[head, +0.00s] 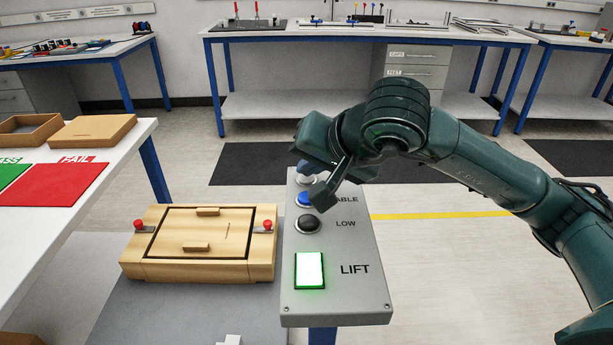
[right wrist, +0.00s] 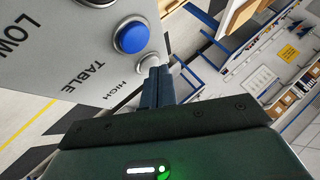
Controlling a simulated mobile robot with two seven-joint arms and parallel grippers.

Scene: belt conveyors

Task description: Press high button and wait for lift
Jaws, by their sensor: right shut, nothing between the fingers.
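A grey control panel (head: 345,255) stands at the middle of the head view. It carries a light grey high button (head: 306,179), a blue table button (head: 304,199), a black low button (head: 307,224) and a bright square LIFT lamp (head: 309,270) with a green rim. My right gripper (head: 307,167) is shut and empty over the panel's far end. In the right wrist view its fingertips (right wrist: 160,70) are at the grey high button (right wrist: 148,62), beside the HIGH label; whether they press it I cannot tell. My left gripper is out of view.
A wooden box (head: 200,245) with two red knobs sits left of the panel. A white table (head: 95,190) with green and red mats is at the left. A long workbench (head: 370,35) stands at the back. The floor right of the panel is clear.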

